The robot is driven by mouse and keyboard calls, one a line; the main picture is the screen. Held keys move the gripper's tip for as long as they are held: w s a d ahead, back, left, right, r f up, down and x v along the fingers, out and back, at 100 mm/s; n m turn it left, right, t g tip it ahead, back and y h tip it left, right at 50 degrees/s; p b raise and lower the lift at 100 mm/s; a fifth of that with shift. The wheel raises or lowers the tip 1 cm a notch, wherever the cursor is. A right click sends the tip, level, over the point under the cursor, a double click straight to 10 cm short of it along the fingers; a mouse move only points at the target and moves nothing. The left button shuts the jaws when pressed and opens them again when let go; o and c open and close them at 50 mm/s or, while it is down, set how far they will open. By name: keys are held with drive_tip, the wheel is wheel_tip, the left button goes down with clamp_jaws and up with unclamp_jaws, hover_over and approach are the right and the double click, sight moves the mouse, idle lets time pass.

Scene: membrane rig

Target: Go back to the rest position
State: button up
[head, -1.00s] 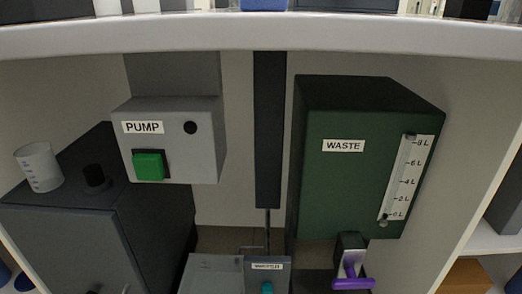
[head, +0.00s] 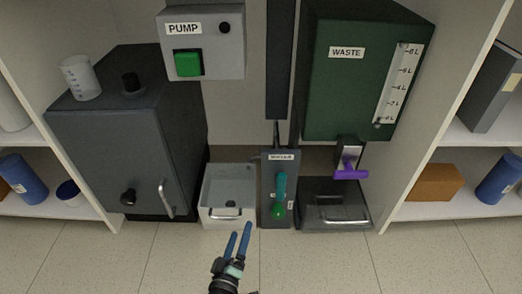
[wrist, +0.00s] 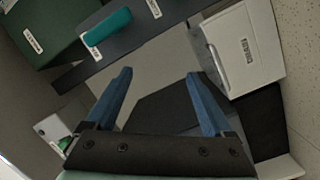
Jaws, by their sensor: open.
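My gripper (head: 240,230) is in the lower middle of the head view, in front of the white bin and low over the floor. Its two blue fingers are apart, with nothing between them. In the wrist view my gripper (wrist: 158,74) also shows open and empty. The teal handle (head: 281,185) on the grey water panel (head: 268,205) is a little right of and beyond the gripper. That handle also shows in the wrist view (wrist: 107,27), apart from the fingers.
A white bin (head: 214,218) stands behind the gripper. The green waste tank (head: 325,95), with a purple valve handle (head: 350,174), is right above a dark tray (head: 310,223). The front floor (head: 330,265) is clear.

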drive_tip(key=w+r+m+t+y, duration=0.1)
drive_tip(key=w+r+m+y, duration=0.15)
drive_tip(key=w+r, duration=0.8)
wheel_tip(320, 180, up, 19)
drive_tip(key=s+d+y, duration=0.1)
drive_tip(key=d+y, duration=0.1)
drive_tip(key=s+d+r+m, duration=0.4)
drive_tip(key=s+r+m, duration=0.2)
drive_tip(key=s+r, duration=0.75)
drive_tip(key=s+r+t+p, duration=0.35)
drive_tip(key=r+p, duration=0.45)
drive_tip(key=r, duration=0.9)
drive_tip(key=s+r+t+p, duration=0.3)
drive_tip(key=s+r+p, duration=0.3)
drive_tip(key=r, duration=1.1)
drive_tip(key=s+r+t+p, duration=0.3)
drive_tip(key=r+p, duration=0.6)
drive_tip(key=r, duration=0.8)
wheel_tip(320, 180, up, 34)
drive_tip(key=p, duration=3.5)
drive_tip(key=shift+w+a+r+h, duration=0.15)
drive_tip(key=shift+w+r+h, duration=0.1)
drive_tip(key=shift+h, duration=0.2)
